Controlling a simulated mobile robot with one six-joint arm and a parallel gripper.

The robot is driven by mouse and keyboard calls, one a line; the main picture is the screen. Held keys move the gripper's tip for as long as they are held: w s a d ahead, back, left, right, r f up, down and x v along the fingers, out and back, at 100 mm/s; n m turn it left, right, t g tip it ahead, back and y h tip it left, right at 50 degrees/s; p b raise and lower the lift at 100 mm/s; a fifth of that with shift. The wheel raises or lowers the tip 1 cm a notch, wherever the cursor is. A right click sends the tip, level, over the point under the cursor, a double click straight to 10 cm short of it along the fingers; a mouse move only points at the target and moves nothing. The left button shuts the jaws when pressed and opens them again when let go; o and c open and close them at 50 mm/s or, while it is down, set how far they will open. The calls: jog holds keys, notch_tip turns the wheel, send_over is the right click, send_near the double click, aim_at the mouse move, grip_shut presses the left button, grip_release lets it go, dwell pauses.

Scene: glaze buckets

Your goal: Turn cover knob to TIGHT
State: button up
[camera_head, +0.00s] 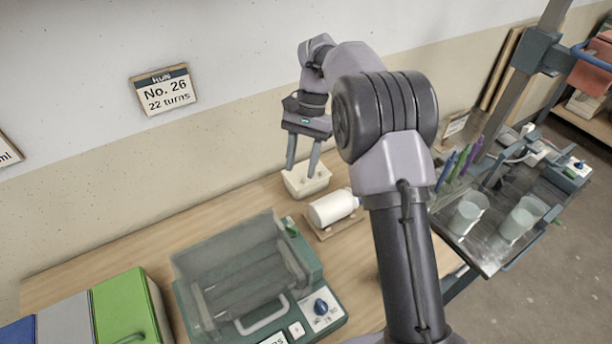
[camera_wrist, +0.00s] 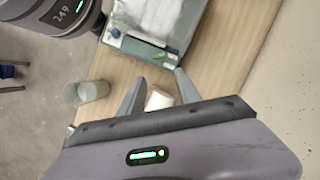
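A blue knob (camera_head: 321,307) sits on a white label panel at the front right corner of a green roller machine (camera_head: 335,322). The panel's marks are too small to read. A clear cover (camera_head: 225,255) stands over the machine's rollers. In the wrist view the machine (camera_wrist: 150,48) is at the top, with a small blue spot, likely the knob (camera_wrist: 114,32), at its left corner. My gripper (camera_head: 301,172) is open and empty by the wall, its fingers over a small white tray (camera_head: 306,180), well away from the knob. Its fingers (camera_wrist: 159,75) stand apart in the wrist view.
A white bottle (camera_head: 333,207) lies on a wooden board between tray and machine. Green, grey and blue boxes (camera_head: 125,310) stand left of the machine. A metal cart (camera_head: 485,258) with cups is at right. A sign (camera_head: 163,90) hangs on the wall.

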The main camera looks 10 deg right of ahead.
aim_at(292, 227)
jog(key=b+x, duration=0.3)
jog(key=x, duration=0.6)
jog(key=b+x, duration=0.3)
jog(key=x, duration=0.5)
jog(key=shift+s+d+f, duration=0.1)
jog(key=shift+s+f, duration=0.2)
jog(key=shift+s, duration=0.05)
grip_shut()
